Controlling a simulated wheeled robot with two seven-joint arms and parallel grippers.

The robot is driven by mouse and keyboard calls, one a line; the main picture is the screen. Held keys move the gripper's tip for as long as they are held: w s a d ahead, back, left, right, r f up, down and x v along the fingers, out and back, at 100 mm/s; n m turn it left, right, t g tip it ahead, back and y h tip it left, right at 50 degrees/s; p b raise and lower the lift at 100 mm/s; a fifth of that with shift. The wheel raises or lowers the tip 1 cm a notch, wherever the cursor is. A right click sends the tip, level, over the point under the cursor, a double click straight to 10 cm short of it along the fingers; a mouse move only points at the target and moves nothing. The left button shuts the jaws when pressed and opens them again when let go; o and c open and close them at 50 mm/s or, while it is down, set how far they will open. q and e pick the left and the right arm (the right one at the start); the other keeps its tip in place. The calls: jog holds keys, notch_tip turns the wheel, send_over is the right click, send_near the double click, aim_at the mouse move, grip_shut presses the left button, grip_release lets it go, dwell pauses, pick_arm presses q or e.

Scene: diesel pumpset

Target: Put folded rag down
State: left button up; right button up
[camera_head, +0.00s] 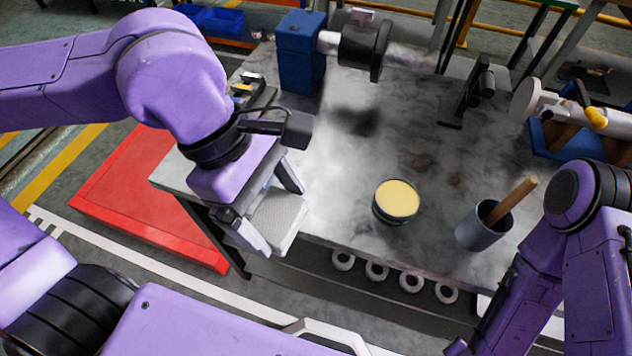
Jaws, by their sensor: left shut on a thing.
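My left gripper (267,215) points down at the front left part of the grey stone-like table (335,205). It is shut on the folded rag (279,216), a pale, square, textured pad between its fingers. The rag is at the table's front edge; I cannot tell if it touches the top. My right arm comes in at the lower right, and its gripper is not clearly in view.
A round tin with yellow contents (397,200) and a grey cup with a wooden handle (484,224) stand right of the rag. A blue block with a shaft (301,52) stands at the back. A red mat (140,205) lies on the floor at left. The table's middle is clear.

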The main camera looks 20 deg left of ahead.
aim_at(287, 193)
pick_arm(q)
jog(key=shift+w+f, duration=0.4)
jog(key=shift+w, duration=0.35)
jog(key=w+p, duration=0.1)
jog(key=p, duration=0.1)
jog(key=w+p, duration=0.1)
jog(key=p, duration=0.1)
jog(key=shift+r, duration=0.25)
jog(key=p, duration=0.5)
jog(key=shift+w+f, duration=0.25)
jog(key=shift+w, duration=0.1)
jog(key=w+f, duration=0.4)
jog(key=w+f+p, duration=0.1)
jog(key=w+f, duration=0.3)
jog(key=w, duration=0.1)
jog(key=shift+d+f, duration=0.1)
jog(key=shift+f, duration=0.15)
jog(key=f, duration=0.1)
jog(key=f+p, duration=0.1)
jog(key=f, duration=0.1)
jog(key=shift+w+f, duration=0.1)
jog(key=shift+w, duration=0.25)
jog(key=shift+s+f, duration=0.1)
jog(key=shift+f, duration=0.05)
jog(key=o, duration=0.9)
